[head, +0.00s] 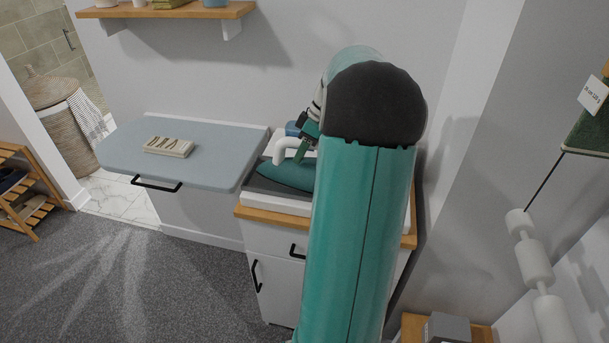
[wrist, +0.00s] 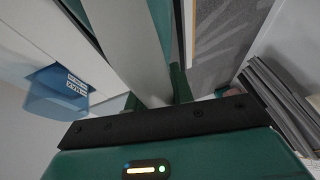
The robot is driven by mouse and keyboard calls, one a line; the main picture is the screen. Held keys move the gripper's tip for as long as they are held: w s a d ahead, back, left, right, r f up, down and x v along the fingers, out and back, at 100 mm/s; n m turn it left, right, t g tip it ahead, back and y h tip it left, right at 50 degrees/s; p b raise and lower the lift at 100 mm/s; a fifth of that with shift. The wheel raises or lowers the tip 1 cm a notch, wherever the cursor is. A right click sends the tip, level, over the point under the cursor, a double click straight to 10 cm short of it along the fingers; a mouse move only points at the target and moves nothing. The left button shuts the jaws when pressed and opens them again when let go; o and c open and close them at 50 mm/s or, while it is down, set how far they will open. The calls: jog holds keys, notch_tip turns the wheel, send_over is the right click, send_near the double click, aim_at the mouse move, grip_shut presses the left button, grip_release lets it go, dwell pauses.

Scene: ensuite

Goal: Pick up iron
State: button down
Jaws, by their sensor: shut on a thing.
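The iron (head: 287,172) has a teal body and a white curved handle. In the head view it is over the grey top of a low cabinet, partly behind my arm. My gripper (head: 304,144) is at the handle, with its green fingers coming down from above right. In the wrist view my gripper (wrist: 160,92) is shut on the pale handle (wrist: 135,50), which passes between the fingers. My arm hides the iron's right part, and I cannot tell whether its underside touches the cabinet top.
A blue-grey ironing board (head: 205,170) carries a beige ribbed block (head: 169,146) to the left. A blue container (wrist: 62,92) with a label is near the gripper. The cabinet (head: 272,262) stands against the wall. A wooden shelf (head: 180,11) hangs above. Grey carpet (head: 130,270) is clear at front left.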

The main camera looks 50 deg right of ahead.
jog(key=shift+r, duration=0.1)
dwell(0.4)
jog(key=shift+r, duration=0.4)
notch_tip(320, 180, up, 2)
jog(key=shift+r, duration=0.25)
jog(key=s+a+r, duration=0.8)
jog(key=a+r, duration=0.2)
jog(key=a, duration=0.1)
jog(key=shift+s, duration=0.25)
jog(key=c, duration=2)
grip_release()
grip_shut()
jog(key=shift+w, duration=0.1)
